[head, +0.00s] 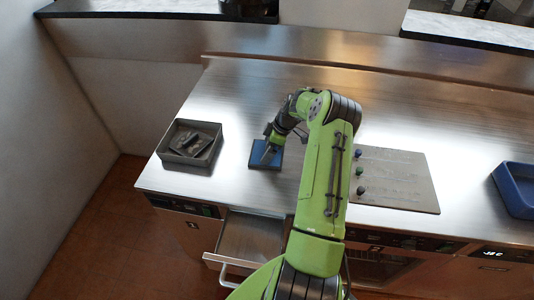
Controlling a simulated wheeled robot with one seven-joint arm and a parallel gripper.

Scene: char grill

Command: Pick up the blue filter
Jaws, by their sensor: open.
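The blue filter (258,160) is a flat, dark blue square lying on the steel counter, left of the middle of the head view. My gripper (269,152) is right over it, with its fingers pointing down at the filter's upper right part. The fingers are small and partly merge with the dark blue, so I cannot tell whether they touch it. My gripper is open. My green arm covers the counter just to the right of the filter.
A grey tray (166,155) with dark pieces in it stands left of the filter. Below, a drawer (250,240) is pulled open. Right of my arm lie a flat panel with knobs (410,190) and a blue bin (511,180). The back counter is clear.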

